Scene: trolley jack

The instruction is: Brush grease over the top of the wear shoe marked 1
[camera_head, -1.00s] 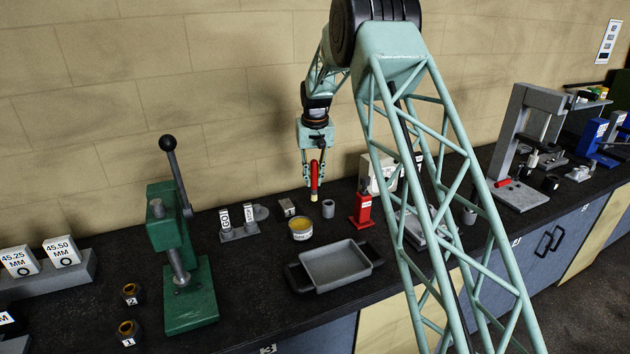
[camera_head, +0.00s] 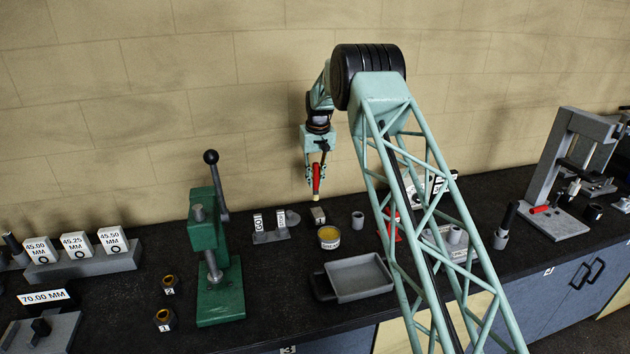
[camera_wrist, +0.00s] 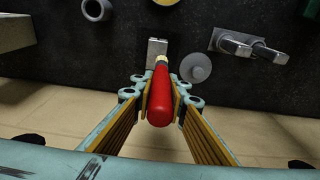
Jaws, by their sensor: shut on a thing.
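My gripper (camera_head: 316,180) is shut on a red-handled brush (camera_head: 316,177), held above the bench near the wall with its pale bristle tip downward. The brush also shows in the wrist view (camera_wrist: 160,98), between the fingers. The wear shoe marked 1 (camera_head: 163,315) is a dark round piece with a brassy opening, standing at the front left of the bench, well left of my gripper. A similar wear shoe marked 2 (camera_head: 169,281) stands behind it. A tin of yellow grease (camera_head: 329,241) stands below and slightly right of the brush tip, apart from it.
A green press (camera_head: 211,255) with a lever stands between the shoes and the tin. GO and STOP blocks (camera_head: 271,230) stand behind, right of the press. A grey tray (camera_head: 359,277) lies in front of the tin. Marked size blocks (camera_head: 75,246) stand at left.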

